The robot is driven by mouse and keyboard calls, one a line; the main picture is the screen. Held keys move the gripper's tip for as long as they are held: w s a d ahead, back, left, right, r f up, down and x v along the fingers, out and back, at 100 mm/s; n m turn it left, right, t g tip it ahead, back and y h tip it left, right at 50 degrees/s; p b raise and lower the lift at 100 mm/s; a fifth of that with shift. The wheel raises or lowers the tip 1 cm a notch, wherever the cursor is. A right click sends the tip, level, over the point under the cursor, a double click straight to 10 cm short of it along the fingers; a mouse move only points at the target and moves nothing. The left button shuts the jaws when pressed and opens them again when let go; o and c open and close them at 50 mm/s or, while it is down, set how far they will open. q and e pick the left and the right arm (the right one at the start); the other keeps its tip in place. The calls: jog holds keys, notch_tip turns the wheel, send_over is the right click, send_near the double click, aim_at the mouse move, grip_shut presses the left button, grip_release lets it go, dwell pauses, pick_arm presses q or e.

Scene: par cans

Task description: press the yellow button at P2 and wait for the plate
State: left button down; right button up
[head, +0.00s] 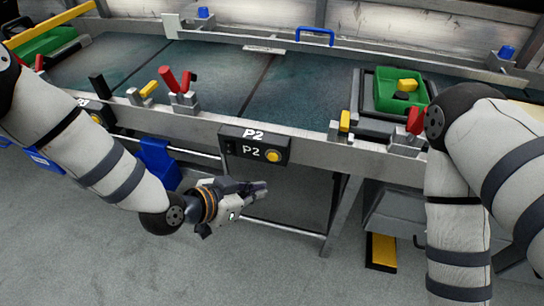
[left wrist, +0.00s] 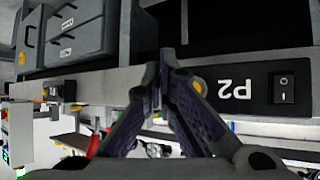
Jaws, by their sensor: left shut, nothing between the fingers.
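The P2 control box (head: 235,146) is on the front rail of the line, with the yellow button (head: 273,156) at its right end. My left gripper (head: 264,188) is shut and empty. In the head view it appears just below the button, apart from it in the picture. In the left wrist view the closed fingertips (left wrist: 163,62) are beside the P2 box (left wrist: 258,87), and the yellow button (left wrist: 199,86) shows partly behind one finger. Contact with it cannot be made out. My right gripper is outside the views. I cannot tell which thing is the plate.
A green tray (head: 385,102) with a yellow part sits on the line at right. Red-handled clamps (head: 183,90) stand along the rail. Another green tray (head: 45,42) is at far left. A blue bin (head: 158,160) hangs under the rail. The floor in front is clear.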

aim_at(273, 157)
pick_arm(q)
jog(key=w+d+b, duration=0.1)
jog(key=w+d, duration=0.1)
jog(key=w, duration=0.3)
jog(key=shift+w+b, duration=0.35)
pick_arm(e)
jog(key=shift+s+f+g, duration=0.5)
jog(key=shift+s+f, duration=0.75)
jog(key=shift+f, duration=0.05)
pick_arm(q)
jog(key=shift+w+f, duration=0.1)
jog(key=shift+w+d, duration=0.1)
jog(key=shift+w, duration=0.15)
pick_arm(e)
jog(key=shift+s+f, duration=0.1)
